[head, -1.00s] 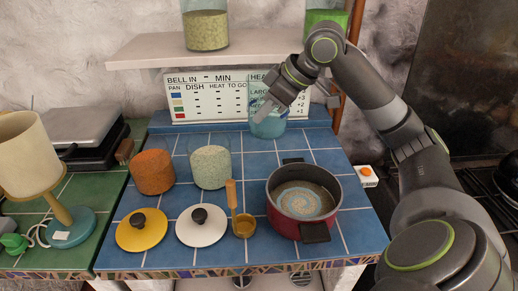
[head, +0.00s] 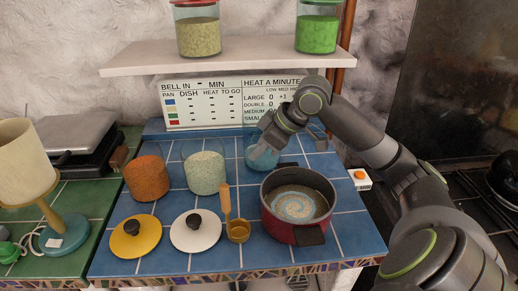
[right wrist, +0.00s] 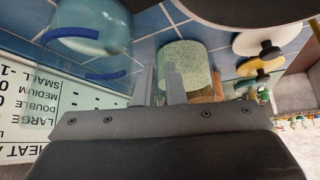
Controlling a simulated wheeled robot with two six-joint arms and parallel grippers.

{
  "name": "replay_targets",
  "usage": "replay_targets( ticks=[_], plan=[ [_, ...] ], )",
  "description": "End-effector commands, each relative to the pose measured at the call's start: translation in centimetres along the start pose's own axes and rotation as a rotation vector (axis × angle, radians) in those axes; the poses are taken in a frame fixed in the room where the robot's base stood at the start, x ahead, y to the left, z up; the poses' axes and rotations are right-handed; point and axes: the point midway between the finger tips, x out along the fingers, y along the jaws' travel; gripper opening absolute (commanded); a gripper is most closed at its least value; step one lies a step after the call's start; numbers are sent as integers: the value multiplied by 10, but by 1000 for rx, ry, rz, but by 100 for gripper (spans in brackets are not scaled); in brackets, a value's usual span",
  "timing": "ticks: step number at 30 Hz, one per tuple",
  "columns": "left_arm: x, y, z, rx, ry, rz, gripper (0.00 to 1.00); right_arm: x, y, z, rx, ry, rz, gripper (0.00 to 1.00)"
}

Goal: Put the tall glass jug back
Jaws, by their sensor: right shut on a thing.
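The glass jug (head: 262,160), clear with blue in its lower part, is at the back of the blue tiled counter, behind the red pot. My right gripper (head: 268,144) is shut on it from above and partly hides it. I cannot tell whether its base touches the tiles. In the right wrist view the jug (right wrist: 88,28) fills the upper left, with dark blue bands on its glass. My left gripper is out of view.
The red pot (head: 292,226) with pale swirled contents stands in front. Jars of orange (head: 147,178) and pale grains (head: 205,172) stand left, with yellow (head: 135,238) and white lids (head: 195,232) before them. A menu board (head: 215,103) stands behind, under a shelf (head: 220,56).

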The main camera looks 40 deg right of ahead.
Motion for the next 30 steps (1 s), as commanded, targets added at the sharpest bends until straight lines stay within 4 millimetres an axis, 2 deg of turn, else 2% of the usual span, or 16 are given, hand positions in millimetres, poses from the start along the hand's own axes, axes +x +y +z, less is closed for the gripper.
replay_targets(
  ticks=[2,3,7,15,20,30],
  plan=[
    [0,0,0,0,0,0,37,2,0,1,-1,2,0,0],
    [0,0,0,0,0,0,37,2,0,2,0,0,-1,14],
    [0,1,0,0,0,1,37,2,0,1,0,0,-1,31],
    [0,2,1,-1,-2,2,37,2,0,1,0,0,-1,32],
    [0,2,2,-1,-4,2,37,-5,0,0,-1,-1,1,32],
    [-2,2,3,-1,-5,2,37,-44,2,0,-1,-4,5,32]
  ],
)
